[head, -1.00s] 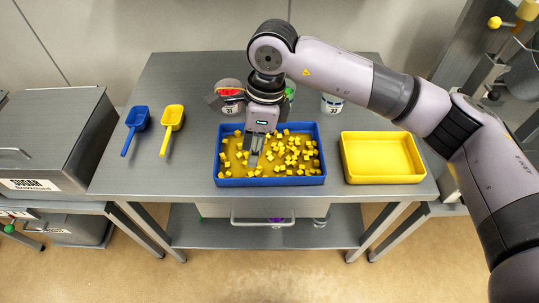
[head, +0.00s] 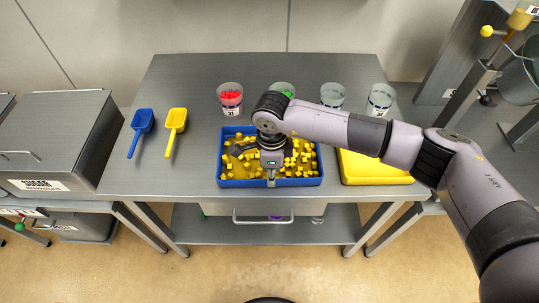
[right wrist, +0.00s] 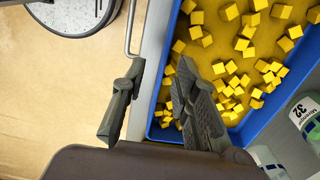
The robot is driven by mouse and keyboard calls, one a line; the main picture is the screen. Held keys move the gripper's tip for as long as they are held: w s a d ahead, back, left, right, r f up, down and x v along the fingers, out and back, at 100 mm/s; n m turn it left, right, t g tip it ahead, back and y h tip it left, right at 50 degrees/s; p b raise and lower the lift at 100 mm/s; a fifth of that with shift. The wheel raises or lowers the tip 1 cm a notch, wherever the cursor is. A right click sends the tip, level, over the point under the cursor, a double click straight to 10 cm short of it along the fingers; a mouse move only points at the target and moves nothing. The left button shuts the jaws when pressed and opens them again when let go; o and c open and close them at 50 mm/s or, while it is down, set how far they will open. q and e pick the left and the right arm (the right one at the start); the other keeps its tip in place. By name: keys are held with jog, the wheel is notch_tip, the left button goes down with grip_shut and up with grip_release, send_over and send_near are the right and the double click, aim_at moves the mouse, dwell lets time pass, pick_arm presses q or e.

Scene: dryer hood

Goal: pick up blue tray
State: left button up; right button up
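The blue tray (head: 236,183) lies on the metal table near its front edge, holding many small yellow cubes. Its blue wall (right wrist: 268,114) also shows in the right wrist view. My right gripper (head: 270,181) is over the tray's front wall. In the right wrist view the right gripper (right wrist: 155,88) is open, with a gap between its fingers. One finger is on the outer side of the near wall and the other on the cube side. Whether they touch the wall I cannot tell. My left gripper is not in view.
A yellow tray (head: 375,167) lies right of the blue tray, partly behind my arm. Blue (head: 142,120) and yellow (head: 176,120) scoops lie to the left. Several cups, one with red pieces (head: 231,98), stand behind. A drawer handle (head: 263,216) is below the table edge.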

aim_at(270, 189)
jog(key=f, duration=0.1)
jog(key=f+p, duration=0.1)
jog(key=f, duration=0.1)
jog(key=f+p, duration=0.1)
jog(key=shift+s+a+f, duration=0.1)
jog(key=shift+a+f, duration=0.05)
jog(key=shift+a, duration=0.1)
jog(key=shift+f, duration=0.3)
jog(key=shift+c, duration=0.4)
grip_shut()
jog(key=shift+r, duration=0.1)
